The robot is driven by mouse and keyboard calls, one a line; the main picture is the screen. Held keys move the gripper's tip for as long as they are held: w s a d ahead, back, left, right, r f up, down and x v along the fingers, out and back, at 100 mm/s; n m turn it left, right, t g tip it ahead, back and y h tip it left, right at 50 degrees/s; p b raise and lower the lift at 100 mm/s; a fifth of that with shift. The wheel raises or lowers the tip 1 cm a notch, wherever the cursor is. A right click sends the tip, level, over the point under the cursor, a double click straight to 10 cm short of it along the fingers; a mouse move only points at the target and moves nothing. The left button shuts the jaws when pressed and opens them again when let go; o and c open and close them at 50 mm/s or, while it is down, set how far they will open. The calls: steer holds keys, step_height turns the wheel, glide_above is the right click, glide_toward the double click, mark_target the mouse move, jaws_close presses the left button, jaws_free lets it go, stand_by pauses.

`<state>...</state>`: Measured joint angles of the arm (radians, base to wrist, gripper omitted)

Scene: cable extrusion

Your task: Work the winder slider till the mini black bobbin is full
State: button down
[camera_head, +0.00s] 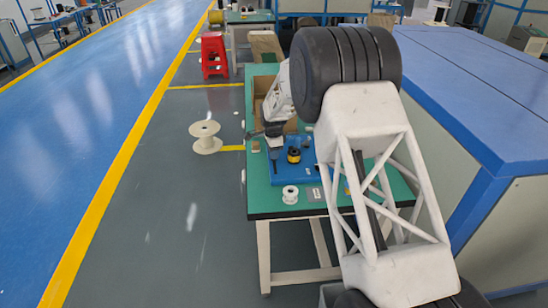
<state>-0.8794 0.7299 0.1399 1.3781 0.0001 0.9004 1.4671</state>
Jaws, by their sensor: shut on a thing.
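The winder is a blue base (284,178) on the green table. A small dark bobbin (293,159) with a yellow band of winding stands upright on it. How full it is is too small to tell. My gripper (270,134) is at the left end of the winder, up and left of the bobbin. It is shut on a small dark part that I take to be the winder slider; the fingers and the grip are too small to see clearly. My arm hides the right part of the winder.
A small white spool (290,194) and a grey plate (314,194) are near the green table's (265,205) front edge. A cardboard box (262,86) stands behind the gripper. A large cream spool (205,137) and red stool (214,55) are on the floor at left.

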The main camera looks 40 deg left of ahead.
steer(key=shift+w+a+r, duration=0.1)
steer(key=shift+w+a, duration=0.1)
steer(key=shift+w, duration=0.05)
steer(key=c, duration=0.9)
jaws_free()
steer(key=shift+c, duration=0.2)
steer(key=shift+s+r, duration=0.1)
steer(key=shift+r, duration=3.7)
